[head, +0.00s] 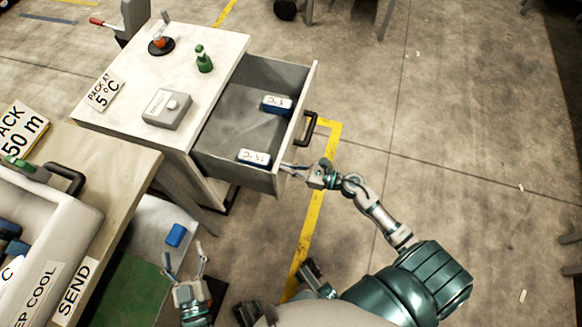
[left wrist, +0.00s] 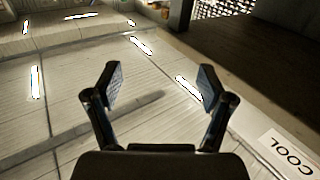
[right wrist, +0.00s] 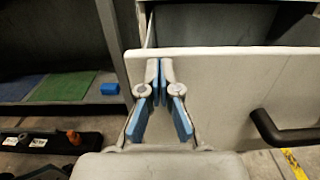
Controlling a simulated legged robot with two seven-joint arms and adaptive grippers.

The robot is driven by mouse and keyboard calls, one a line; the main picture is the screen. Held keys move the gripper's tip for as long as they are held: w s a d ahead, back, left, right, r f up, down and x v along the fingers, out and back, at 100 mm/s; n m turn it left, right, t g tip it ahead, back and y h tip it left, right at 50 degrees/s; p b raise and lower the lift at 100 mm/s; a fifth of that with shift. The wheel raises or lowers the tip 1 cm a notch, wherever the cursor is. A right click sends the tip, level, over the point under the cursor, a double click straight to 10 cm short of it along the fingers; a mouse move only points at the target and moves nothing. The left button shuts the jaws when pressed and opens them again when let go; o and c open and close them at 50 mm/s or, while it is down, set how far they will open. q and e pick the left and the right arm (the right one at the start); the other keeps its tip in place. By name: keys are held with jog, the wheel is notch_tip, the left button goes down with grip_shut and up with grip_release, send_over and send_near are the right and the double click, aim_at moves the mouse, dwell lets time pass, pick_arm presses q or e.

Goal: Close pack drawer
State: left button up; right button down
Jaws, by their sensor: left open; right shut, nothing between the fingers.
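The pack drawer (head: 244,167) is pulled out of the pale-topped cabinet (head: 222,52), with a dark handle (head: 306,129) on its front. Two blue, white-labelled packs lie in it, one near the back (head: 277,103) and one near the front corner (head: 254,157). My right gripper (head: 289,167) is shut and empty at the drawer front's near end. In the right wrist view its fingers (right wrist: 160,75) point at the pale front panel (right wrist: 225,85), with the handle (right wrist: 285,130) to the right; contact is unclear. My left gripper (head: 186,262) is open and empty, low beside the left bench.
The cabinet top holds a grey box with a button (head: 167,108), a green item (head: 203,60) and a round black stand (head: 160,45). A white cooler (head: 50,225) sits on the left bench. A blue block (head: 175,235) lies on a lower shelf. Floor right of the drawer is clear.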

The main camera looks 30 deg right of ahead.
pick_arm(q)
jog(key=s+r+t+h+b, duration=0.1)
jog(key=s+r+t+b, duration=0.2)
jog(key=r+t, duration=0.4)
jog(key=shift+d+r+n+b, duration=0.15)
jog(key=shift+r+n+b, duration=0.15)
jog(key=shift+n, duration=0.1)
pick_arm(e)
jog(key=x, duration=2.9)
jog(key=shift+w+a+r, duration=0.15)
jog(key=shift+w+a, duration=0.05)
jog(key=shift+w, duration=0.05)
pick_arm(q)
jog(key=shift+s, duration=0.1)
pick_arm(e)
jog(key=shift+r, duration=0.15)
